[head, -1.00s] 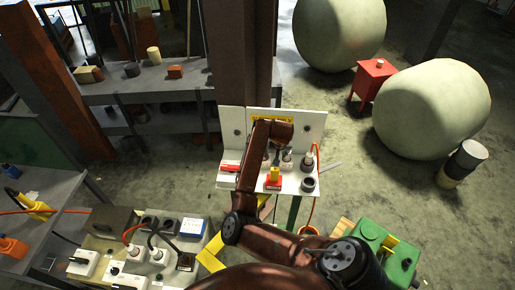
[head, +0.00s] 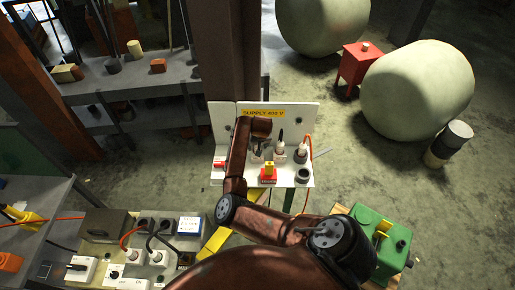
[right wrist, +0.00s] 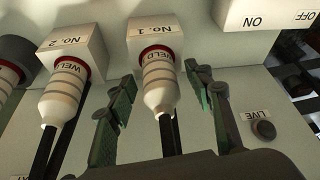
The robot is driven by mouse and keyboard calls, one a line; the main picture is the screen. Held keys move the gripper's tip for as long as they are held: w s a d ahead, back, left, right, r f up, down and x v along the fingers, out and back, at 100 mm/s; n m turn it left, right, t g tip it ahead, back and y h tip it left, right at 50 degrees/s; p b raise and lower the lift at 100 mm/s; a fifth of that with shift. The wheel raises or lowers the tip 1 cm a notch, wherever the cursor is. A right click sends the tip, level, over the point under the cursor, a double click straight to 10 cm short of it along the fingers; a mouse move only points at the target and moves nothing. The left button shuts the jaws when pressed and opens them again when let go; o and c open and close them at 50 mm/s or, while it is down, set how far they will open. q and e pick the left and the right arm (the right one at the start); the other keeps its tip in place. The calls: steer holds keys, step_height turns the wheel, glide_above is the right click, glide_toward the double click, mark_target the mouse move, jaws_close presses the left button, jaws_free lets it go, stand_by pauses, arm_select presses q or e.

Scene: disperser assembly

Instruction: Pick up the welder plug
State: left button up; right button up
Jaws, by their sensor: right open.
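White ribbed welder plugs with red rings marked WELD sit in the panel's sockets. In the right wrist view one plug (right wrist: 159,90) is in socket No. 1 and another (right wrist: 62,92) is in socket No. 2, both with dark cables. My right gripper (right wrist: 160,85) is open, its green-padded fingers on either side of the No. 1 plug, with visible gaps. In the head view my right gripper (head: 259,152) is at the panel, left of the visible plugs (head: 280,150), and largely hides what is behind it. My left gripper is not in view.
The white supply panel (head: 302,117) has a red and yellow part (head: 268,173) on its front ledge and an orange cable at its right. A green box (head: 376,235) stands at lower right. A bench with sockets and cables (head: 100,228) is at lower left.

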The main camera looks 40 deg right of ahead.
steer(key=shift+s, duration=0.1)
steer(key=c, duration=1)
jaws_close()
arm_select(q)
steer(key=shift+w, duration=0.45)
